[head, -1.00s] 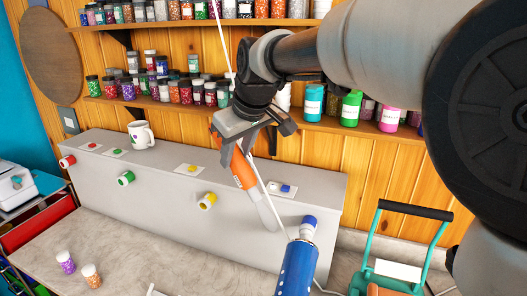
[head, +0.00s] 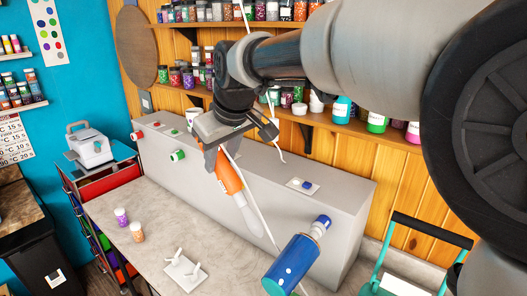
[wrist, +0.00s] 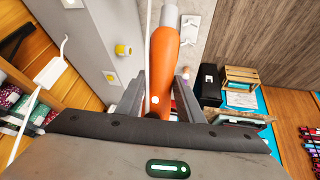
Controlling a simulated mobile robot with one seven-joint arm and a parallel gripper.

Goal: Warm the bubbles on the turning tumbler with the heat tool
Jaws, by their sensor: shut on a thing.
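In the wrist view the orange body (wrist: 165,70) sits between my two fingers. The tumbler is not visible in the wrist view.
A white cord runs past the tool. A teal cart (head: 425,240) stands at right.

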